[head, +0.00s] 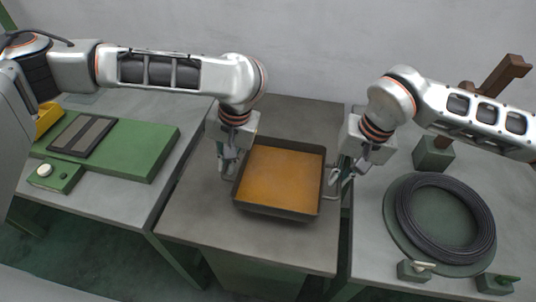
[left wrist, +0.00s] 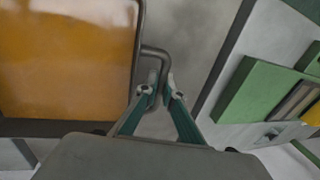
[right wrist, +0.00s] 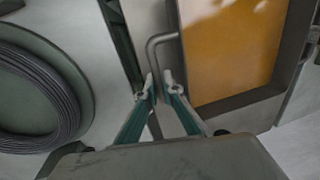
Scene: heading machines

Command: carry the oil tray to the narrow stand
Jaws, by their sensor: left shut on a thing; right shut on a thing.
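The oil tray (head: 281,178) is a dark, shallow rectangular pan with orange-brown oil in it. It is over the middle grey stand (head: 200,215), which is narrower than the tables beside it; I cannot tell whether it touches the top. My left gripper (head: 229,168) is shut on the tray's left handle, and the bent handle bar shows between its fingers in the left wrist view (left wrist: 159,92). My right gripper (head: 342,176) is shut on the right handle, which also shows in the right wrist view (right wrist: 152,85). The tray looks about level.
A left table (head: 110,205) holds a green board (head: 140,150) with a dark plate and a small green box (head: 57,177). A right table (head: 370,235) holds a coil of dark wire (head: 445,215) on a round green base. Narrow gaps separate the stand from both tables.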

